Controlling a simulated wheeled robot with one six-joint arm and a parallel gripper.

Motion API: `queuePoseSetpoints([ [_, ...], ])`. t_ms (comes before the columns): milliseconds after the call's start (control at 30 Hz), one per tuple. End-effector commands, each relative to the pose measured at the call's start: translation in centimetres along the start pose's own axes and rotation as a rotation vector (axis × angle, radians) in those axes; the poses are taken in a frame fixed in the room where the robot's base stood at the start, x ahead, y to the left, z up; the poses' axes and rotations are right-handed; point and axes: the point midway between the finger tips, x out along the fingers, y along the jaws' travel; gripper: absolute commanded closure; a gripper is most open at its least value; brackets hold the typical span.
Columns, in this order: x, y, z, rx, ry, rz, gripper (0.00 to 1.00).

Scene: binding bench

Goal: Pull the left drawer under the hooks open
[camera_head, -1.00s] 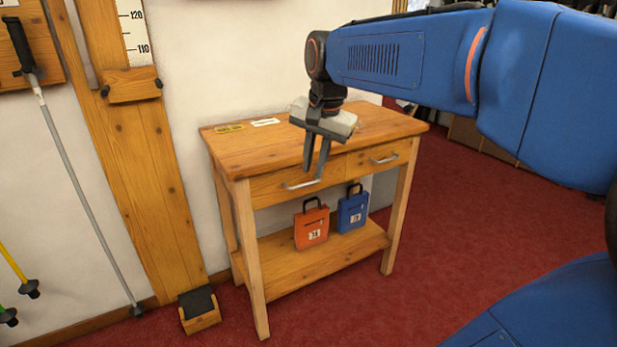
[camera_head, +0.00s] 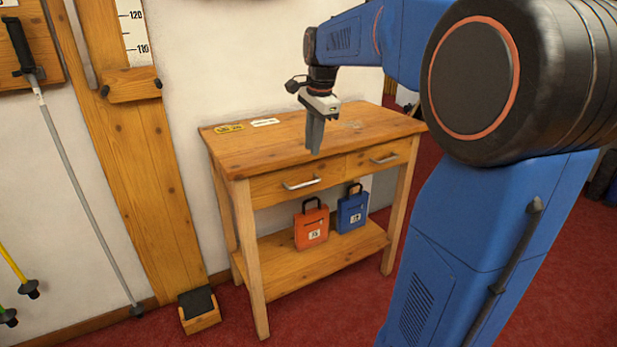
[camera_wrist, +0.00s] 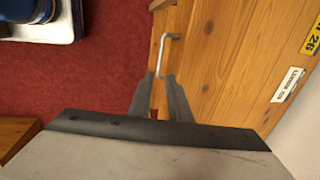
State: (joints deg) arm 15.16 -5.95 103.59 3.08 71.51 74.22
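The left drawer (camera_head: 270,189) of the wooden bench is closed, its front flush with the bench. Its silver bar handle (camera_head: 301,184) shows clear of my gripper in the head view; a silver handle (camera_wrist: 163,52) also shows just beyond my fingertips in the wrist view. My gripper (camera_head: 314,150) points down, its fingers overlapping the tabletop in the head view, up and right of the left handle. The wrist view shows its two fingers (camera_wrist: 160,80) apart with nothing between them. I cannot make out hooks; an orange bag (camera_head: 311,232) is below the left drawer.
The right drawer (camera_head: 365,162) is closed. A blue bag (camera_head: 352,214) is beside the orange one, above the lower shelf (camera_head: 285,268). Yellow (camera_head: 229,128) and white (camera_head: 265,122) labels lie on the benchtop. Red carpet (camera_head: 330,310) in front is clear.

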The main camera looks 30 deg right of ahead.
Motion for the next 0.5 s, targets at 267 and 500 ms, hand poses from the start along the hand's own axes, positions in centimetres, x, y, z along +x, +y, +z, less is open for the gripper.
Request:
queuePoseSetpoints([
  [267, 5.0, 0.1, 0.0, -0.001, -0.001, 0.003, 0.83],
  [500, 9.1, 0.1, 0.0, -0.001, -0.001, 0.003, 0.83],
])
